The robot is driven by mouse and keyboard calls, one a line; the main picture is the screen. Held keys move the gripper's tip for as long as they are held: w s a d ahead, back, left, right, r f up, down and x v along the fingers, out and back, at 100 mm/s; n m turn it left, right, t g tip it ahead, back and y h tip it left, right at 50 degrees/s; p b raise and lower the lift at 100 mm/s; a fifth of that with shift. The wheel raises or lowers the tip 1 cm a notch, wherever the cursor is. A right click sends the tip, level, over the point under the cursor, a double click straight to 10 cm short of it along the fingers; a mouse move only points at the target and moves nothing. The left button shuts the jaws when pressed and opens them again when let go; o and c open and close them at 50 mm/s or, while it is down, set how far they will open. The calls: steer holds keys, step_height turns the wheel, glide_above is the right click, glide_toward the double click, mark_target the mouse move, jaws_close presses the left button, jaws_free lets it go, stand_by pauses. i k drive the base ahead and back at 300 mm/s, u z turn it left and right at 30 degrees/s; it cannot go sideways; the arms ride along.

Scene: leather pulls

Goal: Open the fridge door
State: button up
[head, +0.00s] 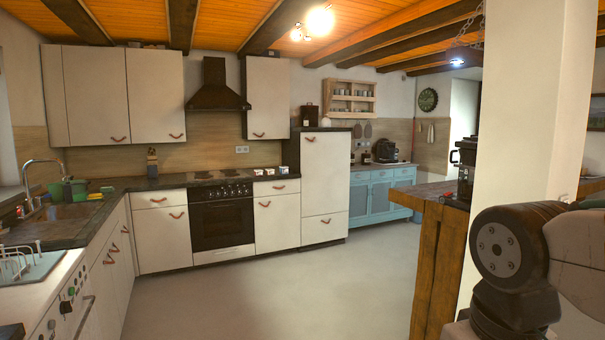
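The fridge (325,182) is most likely the tall cream cabinet to the right of the oven, standing on the floor across the room. It has a large upper door and a smaller lower front, each with a small leather pull. The upper leather pull (310,139) is near the top left of its door. The lower leather pull (325,221) is on the lower front. Both fronts look closed. Part of my arm shows at the lower right, far from the fridge. My gripper is not in view.
Open pale floor (250,287) lies before the fridge. A wooden counter (433,262) and a white pillar (522,120) stand at the right. Cream cabinets, a sink and a black oven (222,222) line the left and back. A blue cabinet (372,201) stands right of the fridge.

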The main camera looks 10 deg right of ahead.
mark_target(325, 157)
steer(key=i, duration=3.35)
steer(key=z, duration=0.1)
steer(key=i, duration=3.65)
steer(key=z, duration=0.15)
